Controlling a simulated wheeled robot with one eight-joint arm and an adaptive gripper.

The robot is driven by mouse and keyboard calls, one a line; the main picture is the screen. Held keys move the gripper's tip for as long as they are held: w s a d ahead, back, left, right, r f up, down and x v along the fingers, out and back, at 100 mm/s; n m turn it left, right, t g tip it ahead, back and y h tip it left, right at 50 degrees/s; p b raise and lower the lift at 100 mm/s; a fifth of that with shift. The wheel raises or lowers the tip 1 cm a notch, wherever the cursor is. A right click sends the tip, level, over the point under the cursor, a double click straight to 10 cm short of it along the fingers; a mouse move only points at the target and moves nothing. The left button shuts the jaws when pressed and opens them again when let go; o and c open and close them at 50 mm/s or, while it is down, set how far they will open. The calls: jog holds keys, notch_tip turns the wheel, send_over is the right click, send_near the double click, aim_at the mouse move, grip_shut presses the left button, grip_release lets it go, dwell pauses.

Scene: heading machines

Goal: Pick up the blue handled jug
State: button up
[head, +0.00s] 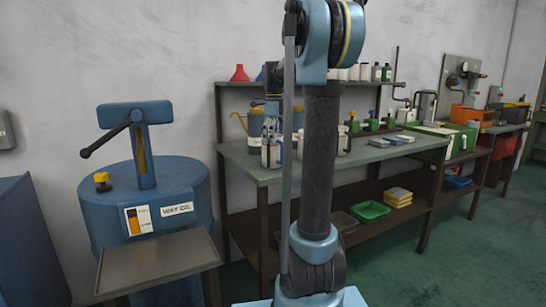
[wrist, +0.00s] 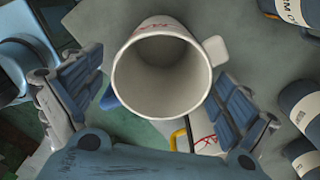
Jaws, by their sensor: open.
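The blue handled jug (wrist: 123,82) is a white, open-topped vessel with red lettering, seen from above in the wrist view. A white spout juts from its upper right, and part of the blue handle shows at its lower left. In the head view the jug (head: 266,154) stands upright on the bench. My gripper (wrist: 160,90) is open and empty, with one finger on each side of the jug's mouth. In the head view my gripper (head: 271,127) points down just above the jug. I cannot tell whether the fingers touch it.
A white jug with a yellow handle (wrist: 180,135) is close by. Several dark labelled bottles (wrist: 300,100) stand at the right of the wrist view. The bench (head: 240,163) carries cans and other items. A blue way oil tank (head: 180,235) stands at left.

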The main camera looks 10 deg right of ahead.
aim_at(275, 149)
jog(key=shift+d+f, duration=0.2)
jog(key=shift+f, duration=2.35)
jog(key=c, duration=1.1)
